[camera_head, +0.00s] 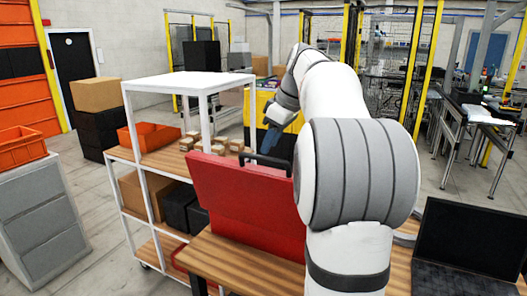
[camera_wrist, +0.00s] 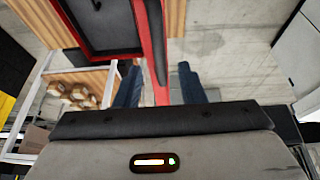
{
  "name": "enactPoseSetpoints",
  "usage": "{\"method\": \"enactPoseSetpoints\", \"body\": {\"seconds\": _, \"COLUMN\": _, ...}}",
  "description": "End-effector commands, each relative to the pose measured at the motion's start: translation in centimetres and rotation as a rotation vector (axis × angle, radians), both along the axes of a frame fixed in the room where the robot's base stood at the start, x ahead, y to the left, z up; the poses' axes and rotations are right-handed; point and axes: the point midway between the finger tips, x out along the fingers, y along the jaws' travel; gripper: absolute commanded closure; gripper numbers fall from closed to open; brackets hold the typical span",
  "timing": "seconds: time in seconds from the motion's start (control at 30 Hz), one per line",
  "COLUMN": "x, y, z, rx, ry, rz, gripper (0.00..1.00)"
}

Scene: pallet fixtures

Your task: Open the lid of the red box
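The red box (camera_head: 245,240) stands on a wooden-topped table in the head view. A broad red panel, which looks like its lid (camera_head: 235,185), stands steeply raised, with a black handle (camera_head: 268,161) along its top edge. In the wrist view, a dark interior framed by a red rim (camera_wrist: 138,25) shows at the top. My gripper (camera_head: 272,142) is by the handle at the top of the panel. In the wrist view its two blue fingers (camera_wrist: 160,90) are apart, with a red edge between them and gaps on both sides. My arm hides the box's right side.
A white shelf rack (camera_head: 135,135) with cartons and an orange bin (camera_head: 150,135) stands close behind and left of the box. A black laptop (camera_head: 468,240) lies on the table at right. A grey cabinet (camera_head: 38,210) is at far left. Open floor lies beyond.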

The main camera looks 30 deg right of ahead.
Motion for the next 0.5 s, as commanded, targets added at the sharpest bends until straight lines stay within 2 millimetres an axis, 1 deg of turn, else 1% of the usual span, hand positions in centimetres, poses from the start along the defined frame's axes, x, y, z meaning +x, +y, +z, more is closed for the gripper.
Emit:
{"method": "enactPoseSetpoints", "body": {"seconds": 0.1, "x": 0.5, "y": 0.5, "z": -1.6, "rx": 0.001, "ry": 0.002, "rz": 0.001, "gripper": 0.64}}
{"method": "enactPoseSetpoints", "body": {"seconds": 0.2, "x": 0.9, "y": 0.7, "z": -2.6, "rx": 0.000, "ry": 0.001, "rz": 0.000, "gripper": 0.64}}
{"method": "enactPoseSetpoints", "body": {"seconds": 0.33, "x": 1.1, "y": 0.9, "z": -3.3, "rx": -0.001, "ry": 0.001, "rz": 0.001, "gripper": 0.64}}
{"method": "enactPoseSetpoints", "body": {"seconds": 0.5, "x": 1.2, "y": 0.9, "z": -3.4, "rx": 0.000, "ry": 0.000, "rz": 0.001, "gripper": 0.64}}
